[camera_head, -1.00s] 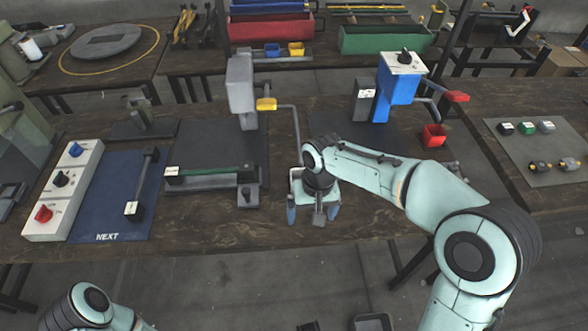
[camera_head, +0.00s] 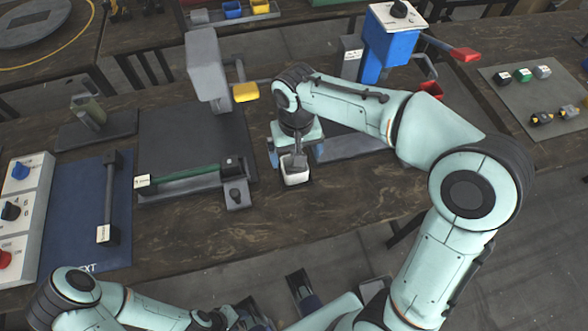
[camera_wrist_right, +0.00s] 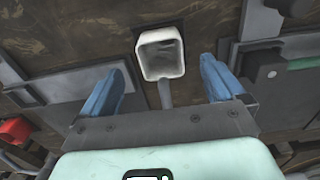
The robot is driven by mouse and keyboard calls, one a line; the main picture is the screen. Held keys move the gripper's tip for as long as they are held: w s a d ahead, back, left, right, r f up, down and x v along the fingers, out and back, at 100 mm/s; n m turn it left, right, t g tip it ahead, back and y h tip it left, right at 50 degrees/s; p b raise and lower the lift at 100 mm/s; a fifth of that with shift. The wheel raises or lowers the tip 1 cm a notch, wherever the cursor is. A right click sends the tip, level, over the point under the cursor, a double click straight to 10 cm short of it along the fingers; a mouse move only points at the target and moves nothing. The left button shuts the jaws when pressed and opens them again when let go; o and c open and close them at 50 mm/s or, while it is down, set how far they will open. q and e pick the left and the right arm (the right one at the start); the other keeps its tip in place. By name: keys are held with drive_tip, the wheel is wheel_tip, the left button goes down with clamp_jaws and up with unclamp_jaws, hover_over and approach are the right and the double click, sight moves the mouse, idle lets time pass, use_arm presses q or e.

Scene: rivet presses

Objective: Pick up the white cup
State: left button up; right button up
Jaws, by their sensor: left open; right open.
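The white cup (camera_head: 296,177) stands on the dark wooden table. Its lower front shows below my right gripper (camera_head: 296,158) in the head view. In the right wrist view, the cup (camera_wrist_right: 161,54) is a square white vessel with an open, empty-looking top. It lies between the two blue fingers of my right gripper, with gaps on both sides. The right gripper is open and holds nothing. My left gripper (camera_head: 278,302) is at the bottom of the head view, in front of the table, open and empty.
A grey press (camera_head: 208,72) with a yellow part stands left of the right gripper, a blue press (camera_head: 388,47) behind it to the right. A flat plate with a green strip (camera_head: 190,182) lies left of the cup. The table front right of the cup is clear.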

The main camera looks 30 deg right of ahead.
sight(294, 173)
drive_tip(key=shift+w+f+b, duration=0.2)
drive_tip(key=shift+f+b, duration=0.05)
drive_tip(key=shift+f, duration=1.3)
drive_tip(key=shift+w+f+b, duration=0.15)
drive_tip(key=shift+f+b, duration=0.1)
drive_tip(key=shift+f, duration=1.3)
drive_tip(key=c, duration=1)
